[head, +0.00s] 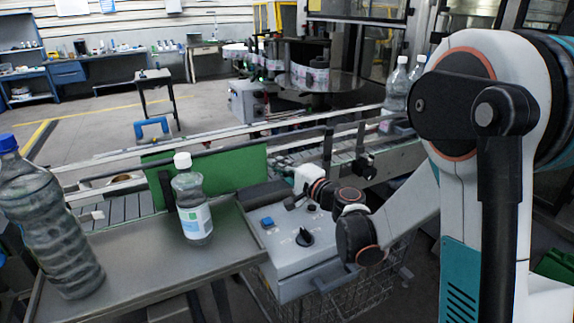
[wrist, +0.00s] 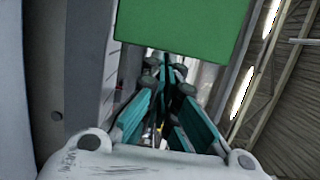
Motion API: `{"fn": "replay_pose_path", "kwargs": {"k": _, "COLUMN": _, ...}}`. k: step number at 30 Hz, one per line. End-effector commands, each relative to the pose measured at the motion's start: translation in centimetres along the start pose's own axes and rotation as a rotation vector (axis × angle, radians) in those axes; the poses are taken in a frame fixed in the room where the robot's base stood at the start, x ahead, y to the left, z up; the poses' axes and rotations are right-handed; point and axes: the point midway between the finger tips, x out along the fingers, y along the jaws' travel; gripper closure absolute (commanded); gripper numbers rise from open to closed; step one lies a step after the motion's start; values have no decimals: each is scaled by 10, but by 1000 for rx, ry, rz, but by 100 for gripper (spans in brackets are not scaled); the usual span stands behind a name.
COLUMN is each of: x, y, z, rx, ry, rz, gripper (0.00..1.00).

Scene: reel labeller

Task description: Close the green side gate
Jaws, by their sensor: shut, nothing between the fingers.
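The green side gate (head: 232,168) is an upright flat panel on the near side of the conveyor, left of centre in the head view. A bottle partly hides it, and I cannot tell how far it stands open. In the wrist view the green panel (wrist: 185,28) fills the top middle, just beyond the fingertips. My gripper (head: 291,204) is small in the head view, above the control box and right of the panel. In the wrist view its teal fingers (wrist: 165,70) come together at the tips, with nothing between them. Contact with the panel is not clear.
A white-capped bottle (head: 192,208) and a large blue-capped bottle (head: 45,230) stand on the metal tray (head: 140,262). The control box (head: 285,248) with a black knob sits below my gripper. The conveyor (head: 118,208) runs behind. Clear bottles (head: 396,92) stand at the right.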

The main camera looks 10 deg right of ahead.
Motion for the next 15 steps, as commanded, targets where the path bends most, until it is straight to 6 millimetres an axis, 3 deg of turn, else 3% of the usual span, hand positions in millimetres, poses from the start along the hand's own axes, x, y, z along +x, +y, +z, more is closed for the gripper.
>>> {"fn": "replay_pose_path", "kwargs": {"k": 1, "x": 4, "y": 1, "z": 17, "rx": 0, "ry": -9, "rz": 0, "gripper": 100}}
{"fn": "replay_pose_path", "kwargs": {"k": 6, "x": 14, "y": 1, "z": 59, "rx": 0, "ry": -10, "rz": 0, "gripper": 100}}
{"fn": "replay_pose_path", "kwargs": {"k": 15, "x": 27, "y": 1, "z": 112, "rx": 0, "ry": -6, "rz": 0, "gripper": 100}}
